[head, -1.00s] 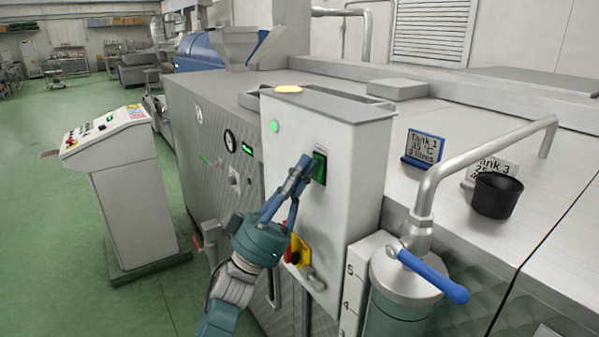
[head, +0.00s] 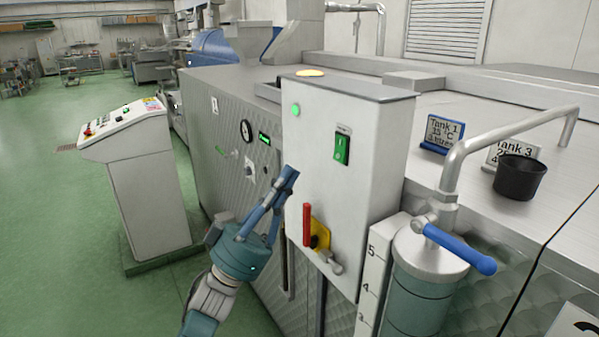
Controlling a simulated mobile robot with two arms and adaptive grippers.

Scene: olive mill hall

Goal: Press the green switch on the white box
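The white box (head: 325,195) stands at the corner of the steel machine. The green switch (head: 342,150) is on the upper right of its front face and shows fully. A round green lamp (head: 295,110) on the same face is lit. My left gripper (head: 289,173) is left of and below the switch, in front of the box's left edge. Its fingers meet at the tips with nothing between them. It is clear of the switch. My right gripper is not in view.
A red handle on a yellow plate (head: 319,236) sits low on the box. A pipe with a blue lever (head: 460,249) and a black cup (head: 519,177) are to the right. A control console (head: 148,190) stands at the left, with open green floor beyond.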

